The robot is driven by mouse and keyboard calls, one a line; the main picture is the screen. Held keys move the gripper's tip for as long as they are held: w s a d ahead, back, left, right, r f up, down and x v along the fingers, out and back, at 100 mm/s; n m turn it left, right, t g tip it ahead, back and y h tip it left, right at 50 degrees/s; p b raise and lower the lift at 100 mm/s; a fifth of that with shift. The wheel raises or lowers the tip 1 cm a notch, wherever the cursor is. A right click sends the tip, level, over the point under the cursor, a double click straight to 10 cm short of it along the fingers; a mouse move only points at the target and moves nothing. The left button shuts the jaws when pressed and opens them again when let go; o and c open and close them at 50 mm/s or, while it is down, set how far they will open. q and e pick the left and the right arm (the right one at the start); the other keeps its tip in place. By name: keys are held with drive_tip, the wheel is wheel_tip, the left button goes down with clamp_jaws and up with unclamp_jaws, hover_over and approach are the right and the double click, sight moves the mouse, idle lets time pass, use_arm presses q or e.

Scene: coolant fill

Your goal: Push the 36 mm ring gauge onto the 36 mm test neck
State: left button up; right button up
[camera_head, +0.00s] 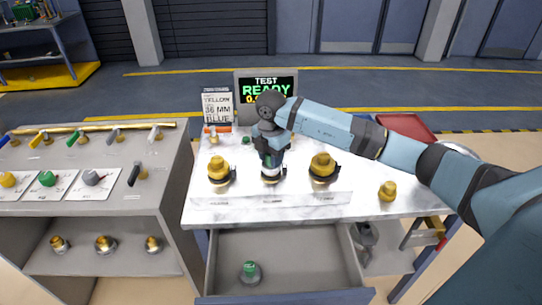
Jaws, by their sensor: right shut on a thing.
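My right gripper (270,158) points down over the middle post of the white bench fixture (335,192). It is shut on a small dark piece with a green and pale band (270,172), apparently the ring gauge. The piece is at the middle test neck, which is largely hidden by it and the fingers. I cannot tell whether the gauge is around the neck or just above it. Brass-coloured pieces sit on dark posts at the left (219,170) and right (322,167) of the fixture. My left gripper is not in view.
A display (266,90) reading "TEST READY" and a sign (217,107) with "36 MM" stand behind. A brass piece (387,191) stands at right. The open drawer (310,260) holds a green-topped piece (250,271). A grey valve cabinet (160,195) is at left.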

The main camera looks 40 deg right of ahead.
drive_tip(key=o, duration=1)
drive_tip(key=shift+f, duration=0.15)
wheel_tip(320, 180, up, 14)
drive_tip(key=shift+f, duration=0.1)
